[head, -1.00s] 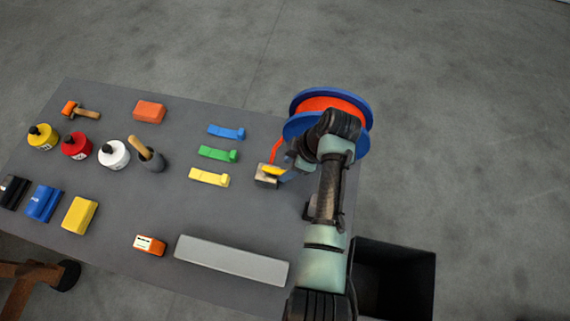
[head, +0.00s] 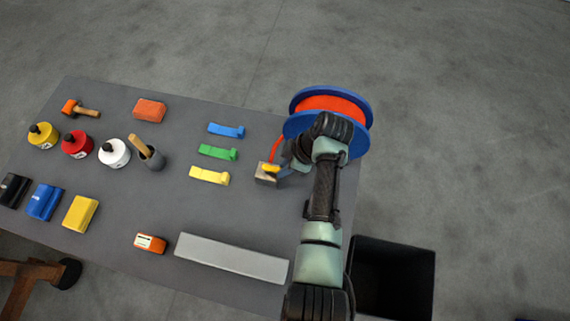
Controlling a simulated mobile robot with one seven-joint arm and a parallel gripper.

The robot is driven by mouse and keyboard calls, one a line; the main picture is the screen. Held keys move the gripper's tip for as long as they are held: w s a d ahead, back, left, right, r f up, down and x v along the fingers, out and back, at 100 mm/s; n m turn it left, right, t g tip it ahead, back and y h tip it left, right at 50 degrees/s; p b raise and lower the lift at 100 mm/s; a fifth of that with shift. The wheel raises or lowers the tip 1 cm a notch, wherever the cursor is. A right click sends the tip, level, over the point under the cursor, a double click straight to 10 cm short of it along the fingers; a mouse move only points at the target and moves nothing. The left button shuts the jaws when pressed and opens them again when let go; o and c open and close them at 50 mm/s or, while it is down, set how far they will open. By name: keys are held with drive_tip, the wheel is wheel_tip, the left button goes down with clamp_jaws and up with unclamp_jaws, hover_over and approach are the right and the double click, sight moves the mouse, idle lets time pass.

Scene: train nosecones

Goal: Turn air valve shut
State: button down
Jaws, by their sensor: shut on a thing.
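The air valve is a small metallic block (head: 265,173) with a yellow handle (head: 271,168) on top, on the right part of the table. A red-orange hose (head: 277,149) runs from it up to the blue-rimmed reel (head: 333,103). My gripper (head: 284,172) reaches in from the right at the valve and is shut on the yellow handle. The fingertips are small in this view, and my arm hides part of the reel and the table's right edge.
Blue, green and yellow clamps (head: 218,153) lie left of the valve. A long grey bar (head: 232,258) lies along the front edge, with an orange device (head: 150,243) beside it. Bottles, blocks and a mallet (head: 80,108) stand farther left. A black bin (head: 392,280) is at the lower right.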

idle(0.3)
drive_tip(key=m+p, duration=0.1)
drive_tip(key=s+m+p, duration=0.1)
drive_tip(key=m+t, duration=0.1)
drive_tip(key=shift+s+a+r+m+h+p, duration=0.15)
drive_tip(key=shift+s+a+m+h+p, duration=0.1)
drive_tip(key=shift+a+m+h+p, duration=0.15)
drive_tip(key=m+p, duration=0.1)
drive_tip(key=s+a+m+t+h, duration=0.1)
drive_tip(key=m, duration=0.1)
drive_tip(key=m+p, duration=0.1)
drive_tip(key=m, duration=0.1)
drive_tip(key=shift+s+a+t+h+p, duration=0.2)
drive_tip(key=shift+a+t+h+p, duration=0.1)
drive_tip(key=shift+a+t, duration=0.1)
drive_tip(key=m, duration=0.1)
drive_tip(key=a+m+h, duration=0.1)
drive_tip(key=m, duration=0.1)
drive_tip(key=m+p, duration=0.1)
drive_tip(key=shift+s+a+m+h, duration=0.15)
drive_tip(key=shift+a+m+h, duration=0.15)
drive_tip(key=shift+a+m, duration=0.1)
drive_tip(key=shift+a+m+h+b, duration=0.25)
drive_tip(key=shift+a+m+h, duration=0.2)
drive_tip(key=shift+m, duration=0.65)
drive_tip(key=shift+a+m+h+b, duration=0.2)
drive_tip(key=shift+a+m+h, duration=0.25)
drive_tip(key=shift+m, duration=0.65)
drive_tip(key=c, duration=0.8)
unclamp_jaws()
